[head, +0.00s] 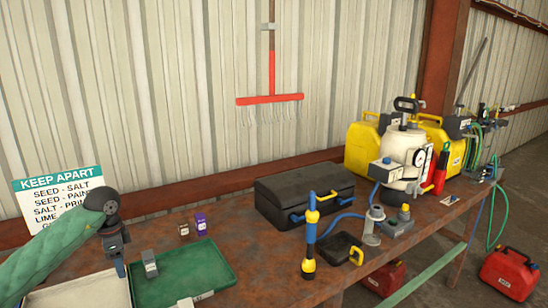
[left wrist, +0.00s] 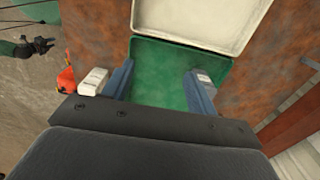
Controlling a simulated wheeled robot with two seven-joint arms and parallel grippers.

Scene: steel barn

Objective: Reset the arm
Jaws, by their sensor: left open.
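My left gripper (head: 120,262) hangs at the left end of the rusty table, above an open case or tray pair. In the left wrist view the same gripper (left wrist: 160,88) has its two blue-grey fingers wide apart, with nothing between them. Beyond them lies the green tray (left wrist: 160,62), which the head view also shows (head: 205,262). The cream tray (head: 85,290) adjoins it. A dark gripper, apparently my right one (left wrist: 38,47), shows small at the upper left of the wrist view; its jaws are too small to judge.
Two small boxes (head: 200,222) stand behind the green tray. Right of them are a black toolbox (head: 305,192), a blue-yellow tool (head: 310,240), a sprayer (head: 402,160) and yellow cans (head: 362,150). Red cans (head: 508,275) stand on the floor. The table between tray and tool is clear.

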